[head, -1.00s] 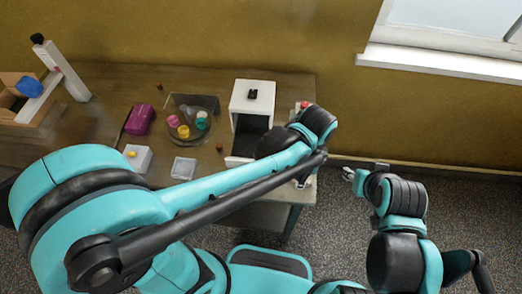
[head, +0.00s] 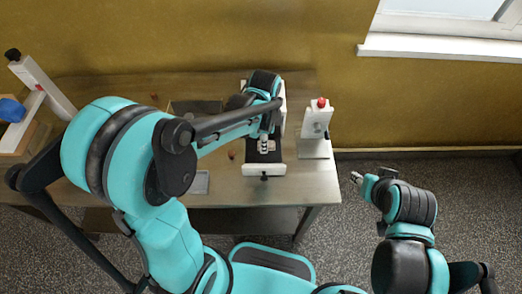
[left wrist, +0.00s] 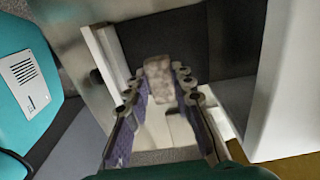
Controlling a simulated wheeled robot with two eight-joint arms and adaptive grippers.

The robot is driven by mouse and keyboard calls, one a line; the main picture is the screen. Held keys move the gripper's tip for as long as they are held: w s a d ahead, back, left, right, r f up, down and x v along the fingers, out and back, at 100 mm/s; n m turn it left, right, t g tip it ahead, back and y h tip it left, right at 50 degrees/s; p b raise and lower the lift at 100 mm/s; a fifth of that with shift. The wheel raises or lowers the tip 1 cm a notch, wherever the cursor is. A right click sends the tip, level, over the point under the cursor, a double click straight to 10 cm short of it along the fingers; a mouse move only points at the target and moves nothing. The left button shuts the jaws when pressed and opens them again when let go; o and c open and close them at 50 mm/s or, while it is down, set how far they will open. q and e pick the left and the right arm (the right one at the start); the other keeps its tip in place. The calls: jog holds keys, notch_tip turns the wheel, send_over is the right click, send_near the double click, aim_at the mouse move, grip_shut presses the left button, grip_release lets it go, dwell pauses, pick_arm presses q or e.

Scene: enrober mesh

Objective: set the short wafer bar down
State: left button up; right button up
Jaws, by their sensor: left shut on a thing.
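In the left wrist view my left gripper (left wrist: 158,98) is shut on the short wafer bar (left wrist: 158,78), a pale, speckled pinkish-beige piece between its fingers. In the head view the same gripper (head: 266,146) points down over the dark front part of the white enrober machine (head: 277,171). The bar is hard to make out there. The machine's white wall (left wrist: 285,80) stands right of the fingers in the wrist view. I cannot tell whether the bar touches the surface below. My right gripper (head: 357,178) hangs away from the table at the right; its fingers are too small to judge.
The wooden table (head: 312,185) has a white stand with a red knob (head: 320,103) right of the machine. A white post (head: 42,88) with a blue piece (head: 11,110) stands far left. A small clear tray (head: 199,183) is partly behind my left arm.

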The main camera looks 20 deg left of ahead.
aim_at(261, 155)
pick_arm(q)
jog(key=shift+a+f, duration=0.4)
jog(key=shift+f+b, duration=0.8)
jog(key=shift+f, duration=1.1)
jog(key=shift+s, duration=0.1)
jog(key=shift+f, duration=0.2)
jog(key=o, duration=0.9)
jog(key=shift+c, duration=0.2)
jog(key=shift+r, duration=0.1)
jog(key=shift+r, duration=0.1)
